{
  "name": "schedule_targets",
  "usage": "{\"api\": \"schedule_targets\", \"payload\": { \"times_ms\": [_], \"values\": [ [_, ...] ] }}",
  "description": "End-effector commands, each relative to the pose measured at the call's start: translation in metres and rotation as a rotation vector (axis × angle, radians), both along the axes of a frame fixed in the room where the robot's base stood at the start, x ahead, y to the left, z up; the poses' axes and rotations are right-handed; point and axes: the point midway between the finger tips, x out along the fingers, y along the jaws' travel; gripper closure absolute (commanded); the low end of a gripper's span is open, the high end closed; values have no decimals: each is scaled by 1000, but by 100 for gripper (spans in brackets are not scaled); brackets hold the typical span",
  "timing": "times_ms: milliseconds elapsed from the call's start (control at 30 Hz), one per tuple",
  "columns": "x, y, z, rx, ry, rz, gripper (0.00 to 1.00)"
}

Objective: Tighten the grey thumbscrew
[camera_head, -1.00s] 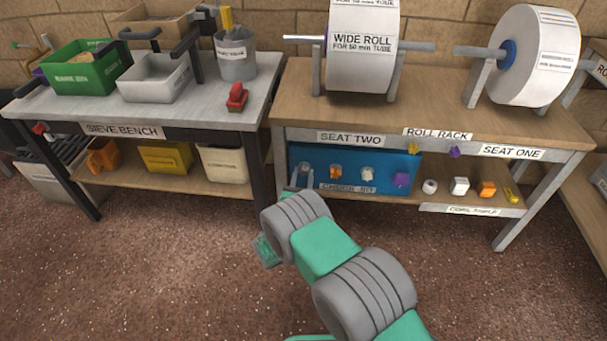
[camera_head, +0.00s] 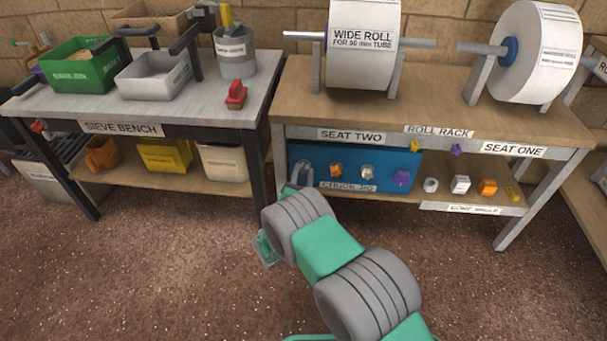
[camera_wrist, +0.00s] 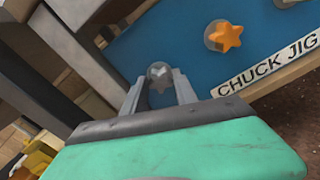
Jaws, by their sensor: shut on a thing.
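The grey thumbscrew (camera_wrist: 158,71) is star-shaped and sits at the left end of the blue chuck jig panel (camera_wrist: 185,45). In the wrist view my gripper (camera_wrist: 159,77) reaches the panel, with one finger on each side of the thumbscrew, shut on it. The head view shows the chuck jig (camera_head: 350,156) under the roll rack. There my gripper (camera_head: 302,172) is small at the panel's left end, and I cannot make out the thumbscrew clearly. An orange star-shaped knob (camera_wrist: 224,36) is to the right on the panel.
Other knobs on the jig are whitish (camera_head: 367,171) and purple (camera_head: 402,178). Several loose pieces lie on the shelf (camera_head: 470,207) to the right. The sieve bench's dark leg (camera_head: 252,175) stands close left of my gripper.

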Motion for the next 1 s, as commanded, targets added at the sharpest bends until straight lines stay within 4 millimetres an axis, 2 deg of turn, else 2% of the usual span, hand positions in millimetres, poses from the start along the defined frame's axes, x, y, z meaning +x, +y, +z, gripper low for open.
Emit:
{"api": "schedule_targets", "payload": {
  "times_ms": [300,767,1000],
  "values": [
    [0,0,-3,359,-45,0,100],
    [0,0,-3,803,-98,-1,100],
    [0,0,0,1330,-161,-1,100]
  ]
}}
